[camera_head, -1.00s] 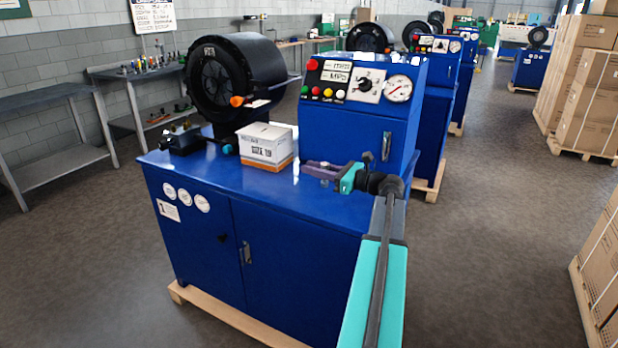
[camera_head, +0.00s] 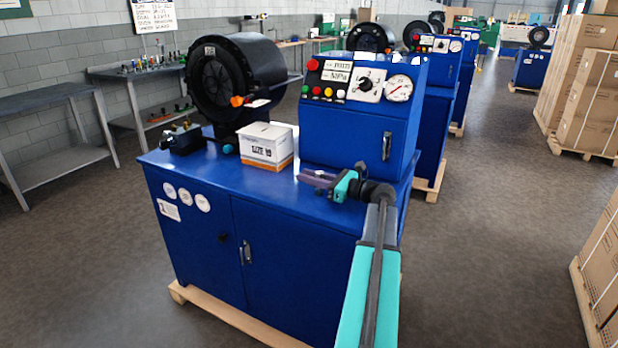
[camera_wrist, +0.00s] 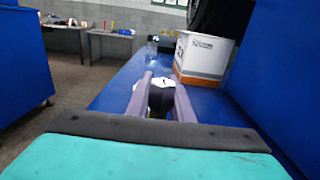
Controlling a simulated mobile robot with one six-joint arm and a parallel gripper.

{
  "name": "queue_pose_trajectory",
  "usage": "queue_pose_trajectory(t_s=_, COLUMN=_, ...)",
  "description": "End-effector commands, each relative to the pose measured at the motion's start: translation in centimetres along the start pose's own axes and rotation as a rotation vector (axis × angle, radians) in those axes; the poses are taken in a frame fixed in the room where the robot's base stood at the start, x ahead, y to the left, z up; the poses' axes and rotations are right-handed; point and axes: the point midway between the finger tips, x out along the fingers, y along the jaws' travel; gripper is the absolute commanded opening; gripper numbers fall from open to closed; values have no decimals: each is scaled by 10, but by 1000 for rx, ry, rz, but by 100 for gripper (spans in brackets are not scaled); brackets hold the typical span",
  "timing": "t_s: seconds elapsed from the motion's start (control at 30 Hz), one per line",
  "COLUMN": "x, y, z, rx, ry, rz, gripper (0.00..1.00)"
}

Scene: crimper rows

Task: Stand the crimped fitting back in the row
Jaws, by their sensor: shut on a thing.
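My gripper (camera_head: 314,178) has purple fingers and is low over the blue machine top, in front of the control cabinet. In the wrist view my gripper (camera_wrist: 162,80) is shut on the fitting (camera_wrist: 161,95), a dark piece with a pale top between the fingers. Its lower end is hidden, so I cannot tell whether it touches the surface. In the head view the fitting cannot be made out clearly. Beyond the fingertips in the wrist view stands a small, blurred, shiny shape (camera_wrist: 151,52); I cannot tell whether it belongs to the row.
A white and orange box (camera_head: 267,146) stands on the machine top (camera_head: 245,182), left of my gripper; it is ahead right in the wrist view (camera_wrist: 204,56). The blue control cabinet (camera_head: 345,140) rises close behind my gripper. The black crimper head (camera_head: 235,78) is farther left.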

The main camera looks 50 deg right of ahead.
Motion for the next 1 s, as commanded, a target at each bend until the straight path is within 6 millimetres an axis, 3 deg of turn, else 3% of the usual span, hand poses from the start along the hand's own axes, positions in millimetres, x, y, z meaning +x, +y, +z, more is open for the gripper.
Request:
queue_pose_trajectory(t_s=0.43, x=0, y=0, z=-3, rx=0, ry=-1, rz=-1, gripper=0)
queue_pose_trajectory(t_s=0.47, x=-1, y=0, z=-4, rx=-1, ry=-1, rz=-1, gripper=23)
queue_pose_trajectory(t_s=0.57, x=-1, y=0, z=-3, rx=-1, ry=0, rz=-1, gripper=39)
queue_pose_trajectory(t_s=1.0, x=-1, y=-1, z=0, rx=-1, ry=-1, rz=-1, gripper=39)
